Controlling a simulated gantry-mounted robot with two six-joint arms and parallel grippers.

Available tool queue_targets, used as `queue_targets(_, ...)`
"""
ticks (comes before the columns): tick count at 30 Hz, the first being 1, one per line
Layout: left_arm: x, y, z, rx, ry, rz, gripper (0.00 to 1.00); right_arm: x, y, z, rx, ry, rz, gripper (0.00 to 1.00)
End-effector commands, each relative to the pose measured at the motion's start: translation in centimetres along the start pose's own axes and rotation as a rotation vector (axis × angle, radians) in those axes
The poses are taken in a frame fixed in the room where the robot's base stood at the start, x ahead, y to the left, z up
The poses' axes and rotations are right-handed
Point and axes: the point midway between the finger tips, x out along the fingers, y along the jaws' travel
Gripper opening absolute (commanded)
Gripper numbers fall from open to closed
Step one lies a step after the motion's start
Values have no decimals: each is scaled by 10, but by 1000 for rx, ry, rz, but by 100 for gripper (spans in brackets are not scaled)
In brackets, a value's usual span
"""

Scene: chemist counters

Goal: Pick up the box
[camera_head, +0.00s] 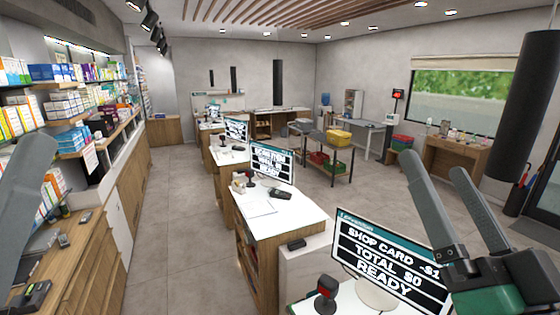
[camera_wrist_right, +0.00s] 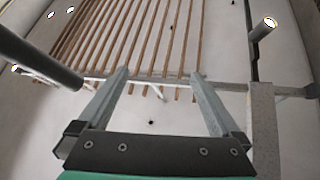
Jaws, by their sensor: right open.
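Many medicine boxes stand on the shelves at the left of the head view. They include blue boxes (camera_head: 50,72) on the upper shelf and more blue boxes (camera_head: 72,139) lower down. Which one is the task's box I cannot tell. My right gripper (camera_head: 436,166) is raised at the right of the head view, open and empty, far from the shelves. In the right wrist view its two fingers (camera_wrist_right: 158,74) are spread and point at the ceiling, with nothing between them. A grey part of my left arm (camera_head: 22,200) shows at the left edge; its jaws cannot be made out.
A row of white counters (camera_head: 285,215) with screens runs down the middle. A checkout screen (camera_head: 385,258) and a small red-lit scanner (camera_head: 326,292) stand close in front of me. A wooden counter (camera_head: 75,265) lies below the shelves. The aisle floor (camera_head: 180,220) between is clear.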

Motion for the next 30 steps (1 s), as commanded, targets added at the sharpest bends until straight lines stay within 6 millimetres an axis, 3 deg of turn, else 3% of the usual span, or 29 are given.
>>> queue_targets(1,0,0,0,0,0,0,50,-16,-14,-31,-56,83,-33,100)
queue_targets(3,0,0,0,0,0,0,50,-37,-29,-66,-148,183,-63,100)
queue_targets(5,0,0,0,0,0,0,50,-53,-38,-86,-237,249,-74,100)
queue_targets(9,0,0,0,0,0,0,50,-52,-38,-87,-382,258,-57,100)
queue_targets(23,0,0,0,0,0,0,50,-52,-38,-86,-416,257,-52,100)
queue_targets(26,0,0,0,0,0,0,50,-52,-37,-86,-501,258,-39,100)
queue_targets(30,0,0,0,0,0,0,50,-47,-20,-85,-756,241,63,100)
